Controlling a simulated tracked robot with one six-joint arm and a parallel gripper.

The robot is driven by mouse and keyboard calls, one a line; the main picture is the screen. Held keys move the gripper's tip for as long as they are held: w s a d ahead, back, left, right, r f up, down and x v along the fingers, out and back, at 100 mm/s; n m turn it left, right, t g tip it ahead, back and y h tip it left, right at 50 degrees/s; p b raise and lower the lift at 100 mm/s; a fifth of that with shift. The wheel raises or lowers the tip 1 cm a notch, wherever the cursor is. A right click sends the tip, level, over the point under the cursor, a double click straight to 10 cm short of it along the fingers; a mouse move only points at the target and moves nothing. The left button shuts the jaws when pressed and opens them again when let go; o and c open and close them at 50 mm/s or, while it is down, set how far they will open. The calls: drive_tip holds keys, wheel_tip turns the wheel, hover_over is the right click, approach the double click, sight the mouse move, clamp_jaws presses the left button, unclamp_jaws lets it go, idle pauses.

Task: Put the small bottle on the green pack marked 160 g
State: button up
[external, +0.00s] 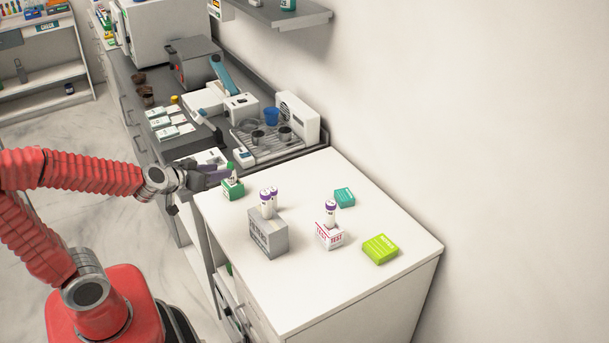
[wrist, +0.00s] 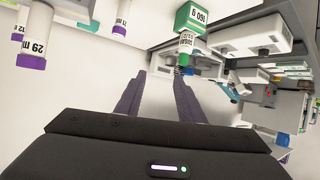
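The small bottle, pale with a green cap, stands on the green pack in the external view (external: 232,177). The green pack (external: 233,190) sits at the table's far left corner. In the upside-down wrist view the green pack marked 160 g (wrist: 190,18) touches the base of the small bottle (wrist: 186,44). My gripper (external: 222,174) is beside the bottle, to its left in the external view. In the wrist view my gripper (wrist: 159,76) is open, its fingers apart with nothing held between them. The bottle's cap is just beyond the right fingertip.
A grey box (external: 266,240) with purple-capped tubes and a white box (external: 329,238) with one tube stand mid-table. A teal pack (external: 344,197) and a lime pack (external: 381,249) lie to the right. The table's front is clear. A cluttered counter (external: 205,135) lies behind.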

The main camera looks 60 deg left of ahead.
drive_tip(key=s+d+r+m+h, duration=0.1)
drive_tip(key=s+d+m+h, duration=0.15)
drive_tip(key=d, duration=0.45)
drive_tip(key=s+d+r+m+h, duration=0.1)
drive_tip(key=d+m+h, duration=0.1)
drive_tip(key=d+h, duration=0.35)
drive_tip(key=s+d+f+m+g+y, duration=0.1)
drive_tip(key=s+g, duration=0.5)
drive_tip(key=s, duration=0.7)
wheel_tip(320, 180, down, 2)
drive_tip(key=shift+s+y, duration=0.25)
drive_tip(key=shift+y, duration=0.45)
